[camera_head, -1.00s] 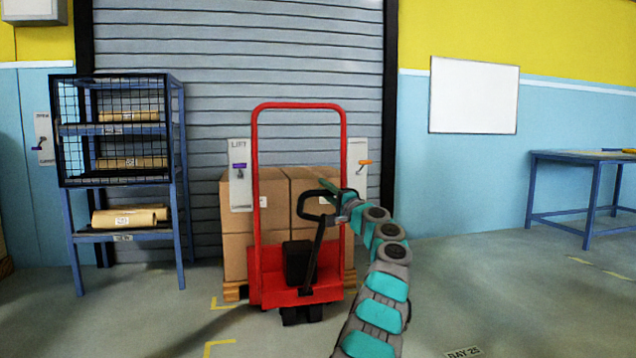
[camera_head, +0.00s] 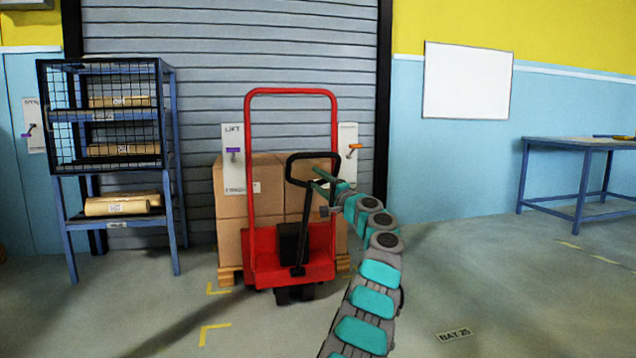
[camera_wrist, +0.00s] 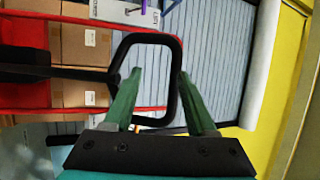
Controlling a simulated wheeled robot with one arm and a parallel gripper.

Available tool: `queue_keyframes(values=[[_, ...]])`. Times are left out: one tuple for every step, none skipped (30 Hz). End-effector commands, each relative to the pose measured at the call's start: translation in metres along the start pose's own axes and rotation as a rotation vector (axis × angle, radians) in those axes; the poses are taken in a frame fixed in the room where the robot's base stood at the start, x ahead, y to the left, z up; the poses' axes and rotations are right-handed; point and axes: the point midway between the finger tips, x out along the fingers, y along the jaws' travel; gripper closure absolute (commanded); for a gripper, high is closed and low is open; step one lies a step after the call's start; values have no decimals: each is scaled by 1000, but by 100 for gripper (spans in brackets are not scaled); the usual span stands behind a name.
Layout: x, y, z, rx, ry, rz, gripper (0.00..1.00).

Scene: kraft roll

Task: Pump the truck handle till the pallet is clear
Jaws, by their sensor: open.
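The red pallet truck (camera_head: 290,262) stands in front of a wooden pallet (camera_head: 229,277) loaded with brown cartons (camera_head: 232,245). Its black handle (camera_head: 302,225) rises from the base, tilted slightly right, and ends in a loop. In the wrist view the loop (camera_wrist: 150,37) crosses in front of my gripper (camera_wrist: 160,72). My green fingers are apart, one seen through the loop and one at its outer side, with a loop bar between them. In the head view my gripper (camera_head: 318,190) is at the loop's right side. The truck hides most of the pallet; its floor clearance cannot be told.
A LIFT panel (camera_head: 237,170) with a purple lever and another panel with an orange lever (camera_head: 353,150) stand behind the truck. A blue shelf rack (camera_head: 62,205) is at left, a blue table (camera_head: 570,144) at far right. The right floor is clear.

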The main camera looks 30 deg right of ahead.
Motion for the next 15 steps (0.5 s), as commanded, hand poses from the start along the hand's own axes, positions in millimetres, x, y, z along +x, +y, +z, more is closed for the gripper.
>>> queue_keyframes(values=[[0,-1,0,0,0,-1,43],[0,-1,0,0,0,-1,43],[0,-1,0,0,0,-1,43],[0,-1,0,0,0,-2,43],[-1,-2,0,0,0,-2,43],[-2,-2,1,-1,0,-3,43],[-3,-3,1,-1,0,-4,43],[-4,-3,1,-1,0,-4,43],[-6,-3,1,-2,0,-4,43],[-9,-3,1,-2,0,-4,43],[-12,-3,0,-2,1,-5,43],[-15,-3,1,-1,-1,-5,43],[-18,-2,2,-1,-1,-5,43],[-22,-1,1,0,-1,-3,43],[-26,0,3,3,-3,-4,43]])
